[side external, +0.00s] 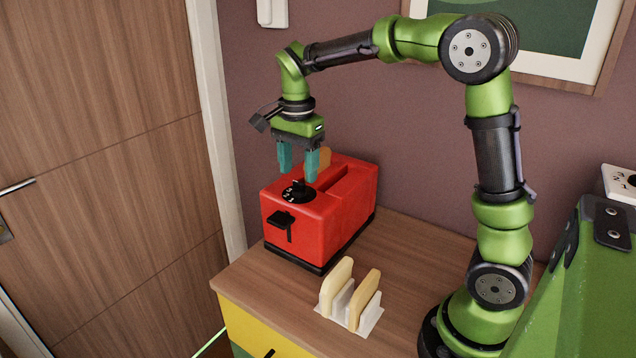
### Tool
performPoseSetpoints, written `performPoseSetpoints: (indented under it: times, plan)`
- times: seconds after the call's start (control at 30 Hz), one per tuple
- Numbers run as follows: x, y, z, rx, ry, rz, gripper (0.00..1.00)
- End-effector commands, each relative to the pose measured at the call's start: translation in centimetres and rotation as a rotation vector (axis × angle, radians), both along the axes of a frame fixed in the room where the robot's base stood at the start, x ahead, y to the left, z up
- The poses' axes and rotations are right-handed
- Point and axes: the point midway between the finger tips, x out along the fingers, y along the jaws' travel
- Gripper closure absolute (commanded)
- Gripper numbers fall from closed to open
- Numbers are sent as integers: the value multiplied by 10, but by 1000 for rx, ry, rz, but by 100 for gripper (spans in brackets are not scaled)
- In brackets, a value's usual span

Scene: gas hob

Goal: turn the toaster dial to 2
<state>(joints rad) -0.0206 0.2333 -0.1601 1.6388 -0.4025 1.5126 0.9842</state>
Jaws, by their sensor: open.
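A red toaster (322,225) stands on the wooden counter, with a slice of bread (318,160) showing at its far slot. A black round dial (298,191) with pale markings and a raised knob sits on top near its front end. The marking it points to is too small to read. A black lever (283,220) is on the front face. My gripper (298,172) has two teal fingers pointing down, spread apart and empty. The fingertips are just above the dial, one to each side of it in the picture. I cannot tell whether they touch it.
A white rack (350,312) with two bread slices stands in front of the toaster on the counter (255,280). A green box-like object (580,285) is at the right. A white socket (622,184) is beside it. A wall is behind; a wooden door (100,130) is left.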

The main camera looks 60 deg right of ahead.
Motion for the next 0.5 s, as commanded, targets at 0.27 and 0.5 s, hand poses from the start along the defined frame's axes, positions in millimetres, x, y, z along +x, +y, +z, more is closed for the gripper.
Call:
performPoseSetpoints:
  times: [0.27, 0.5]
  plan:
    - [0, 0, -26, 1, 1, 0, 43]
    - [0, 0, -28, 0, -1, 1, 43]
